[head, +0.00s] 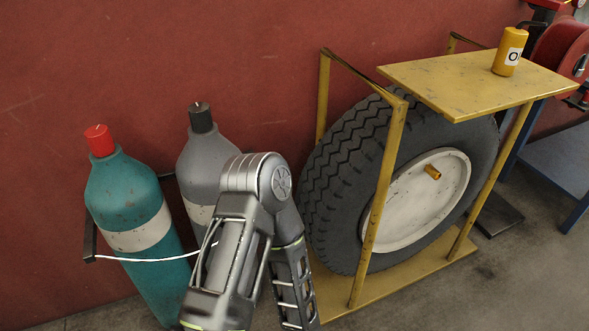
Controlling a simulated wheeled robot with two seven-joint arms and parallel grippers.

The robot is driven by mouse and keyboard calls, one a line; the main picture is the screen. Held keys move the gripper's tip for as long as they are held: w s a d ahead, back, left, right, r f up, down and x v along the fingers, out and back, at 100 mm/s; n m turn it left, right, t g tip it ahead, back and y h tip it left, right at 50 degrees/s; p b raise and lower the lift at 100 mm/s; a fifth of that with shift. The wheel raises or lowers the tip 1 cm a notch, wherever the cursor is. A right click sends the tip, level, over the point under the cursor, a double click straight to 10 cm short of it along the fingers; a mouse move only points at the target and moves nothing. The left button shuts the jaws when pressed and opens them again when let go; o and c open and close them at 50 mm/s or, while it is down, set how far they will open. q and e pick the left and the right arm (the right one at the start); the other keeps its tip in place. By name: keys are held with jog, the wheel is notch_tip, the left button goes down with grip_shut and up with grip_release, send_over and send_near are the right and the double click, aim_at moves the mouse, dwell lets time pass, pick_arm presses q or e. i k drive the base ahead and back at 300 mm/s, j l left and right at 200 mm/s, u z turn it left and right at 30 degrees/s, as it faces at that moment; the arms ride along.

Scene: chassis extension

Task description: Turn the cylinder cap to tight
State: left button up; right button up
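A teal gas cylinder (125,190) with a white band and a red cap (99,140) stands at the left by the red wall. A grey cylinder (208,148) with a black cap (200,117) stands to its right. Each cap has a small pale mark on top. The task does not say which cap is meant. One of my arms rises from the bottom middle and bends in front of the grey cylinder, hiding its lower part. Neither of my grippers shows, and nothing of mine visibly touches either cap.
A dark bracket (90,240) with a white cord (155,259) runs around the cylinders. A large tire (335,185) stands in a yellow frame (383,200) to the right, with a yellow can (510,52) on its top plate. Space above both caps is clear.

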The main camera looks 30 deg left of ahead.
aim_at(200, 113)
jog(key=u, duration=1.25)
